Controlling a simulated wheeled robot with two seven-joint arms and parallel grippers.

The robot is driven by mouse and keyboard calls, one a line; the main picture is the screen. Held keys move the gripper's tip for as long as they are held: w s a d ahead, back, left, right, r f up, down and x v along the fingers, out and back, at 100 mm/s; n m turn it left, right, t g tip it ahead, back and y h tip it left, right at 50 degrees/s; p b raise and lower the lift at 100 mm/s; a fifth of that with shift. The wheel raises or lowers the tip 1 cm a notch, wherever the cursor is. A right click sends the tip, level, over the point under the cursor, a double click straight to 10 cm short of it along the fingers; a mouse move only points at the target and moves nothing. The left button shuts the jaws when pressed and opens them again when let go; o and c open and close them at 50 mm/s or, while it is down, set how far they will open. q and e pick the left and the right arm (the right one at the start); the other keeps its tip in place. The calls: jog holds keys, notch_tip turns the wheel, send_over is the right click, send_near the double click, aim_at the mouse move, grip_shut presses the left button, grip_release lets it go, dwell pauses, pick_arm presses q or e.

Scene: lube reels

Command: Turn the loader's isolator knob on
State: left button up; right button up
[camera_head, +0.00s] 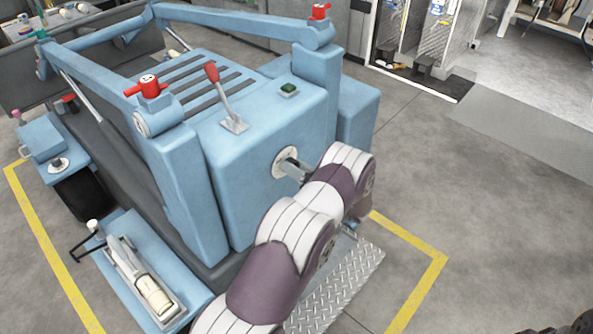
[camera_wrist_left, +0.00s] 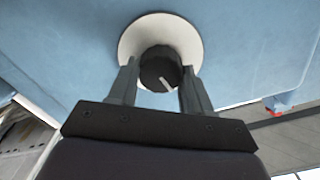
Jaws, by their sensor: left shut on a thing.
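The isolator knob (camera_wrist_left: 160,68) is a dark round knob with a white line, on a pale round plate (camera_wrist_left: 137,38) on the loader's blue rear face. In the wrist view its white line points down and slightly right. My left gripper (camera_wrist_left: 158,80) has a finger on each side of the knob and is shut on it. In the head view my left gripper (camera_head: 291,166) reaches the pale plate (camera_head: 279,160), and the knob is hidden behind it. The blue loader (camera_head: 235,170) fills the left and middle. My right gripper is not in view.
A red-tipped lever (camera_head: 220,90) and a green button (camera_head: 289,88) are on top of the loader. Red caps (camera_head: 150,88) stand on its arms. A blue side step (camera_head: 150,255) and metal tread plate (camera_head: 335,285) lie low. The floor at right is clear.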

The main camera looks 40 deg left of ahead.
pick_arm(q)
jog(key=m, duration=1.1)
jog(key=shift+w+r, duration=0.1)
jog(key=shift+w, duration=0.15)
jog(key=shift+m, duration=0.3)
jog(key=o, duration=1)
jog(key=shift+o, duration=0.2)
jog(key=shift+a+f, duration=0.15)
jog(key=shift+f, duration=0.05)
jog(key=shift+b, duration=0.3)
jog(key=s+d+b, duration=0.1)
jog(key=d, duration=1.1)
jog(key=shift+d+b, duration=0.35)
